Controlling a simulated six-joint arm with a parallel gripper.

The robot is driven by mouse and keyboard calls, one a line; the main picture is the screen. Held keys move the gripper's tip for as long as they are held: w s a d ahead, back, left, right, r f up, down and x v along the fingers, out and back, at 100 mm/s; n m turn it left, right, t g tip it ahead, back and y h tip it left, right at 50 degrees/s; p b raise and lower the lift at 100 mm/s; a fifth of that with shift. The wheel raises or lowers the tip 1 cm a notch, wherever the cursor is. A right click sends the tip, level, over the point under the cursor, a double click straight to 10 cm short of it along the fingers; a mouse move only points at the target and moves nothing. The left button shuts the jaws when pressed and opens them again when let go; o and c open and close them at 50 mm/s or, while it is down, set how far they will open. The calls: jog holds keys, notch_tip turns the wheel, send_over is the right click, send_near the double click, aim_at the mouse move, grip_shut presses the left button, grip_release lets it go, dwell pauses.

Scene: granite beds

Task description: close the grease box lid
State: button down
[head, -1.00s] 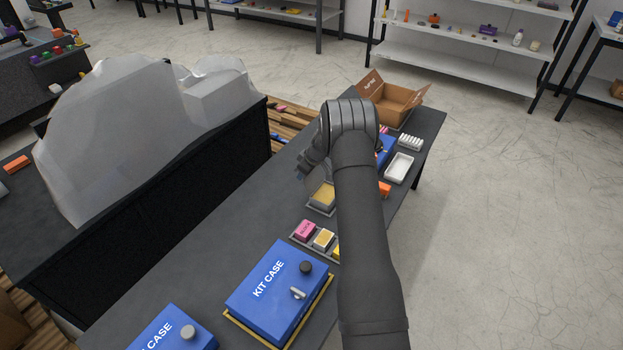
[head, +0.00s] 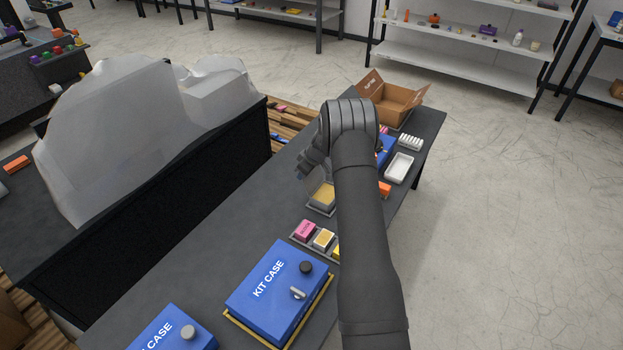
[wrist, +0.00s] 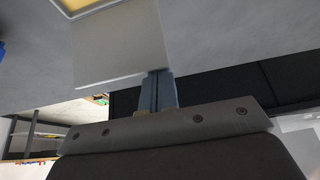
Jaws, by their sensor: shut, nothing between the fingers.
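A small grey open-topped box with yellow contents (head: 322,196) sits on the dark table in the head view, partly hidden by my forearm; it appears to be the grease box. In the wrist view, a plain light grey panel (wrist: 118,48) borders a yellow patch (wrist: 85,4). I cannot tell if this panel is the lid or a wall. My gripper (head: 303,174) is just above and left of the box in the head view. Its fingers (wrist: 158,84) are together and empty, tips near the panel's lower edge; contact is unclear.
Blue kit cases (head: 275,290) stand at the front. A tray of small blocks (head: 304,231) lies between them and the box. A white tray (head: 399,167) and an open carton (head: 394,103) are farther back. Bare table lies left of the box.

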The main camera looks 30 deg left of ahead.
jog(key=shift+d+f, duration=0.15)
jog(key=shift+d, duration=2.8)
notch_tip(320, 180, up, 8)
jog(key=shift+f, duration=0.1)
dwell(0.4)
send_near(308, 185)
jog(key=x, duration=0.5)
jog(key=shift+s+d, duration=0.1)
jog(key=shift+d, duration=0.15)
jog(key=shift+a, duration=0.2)
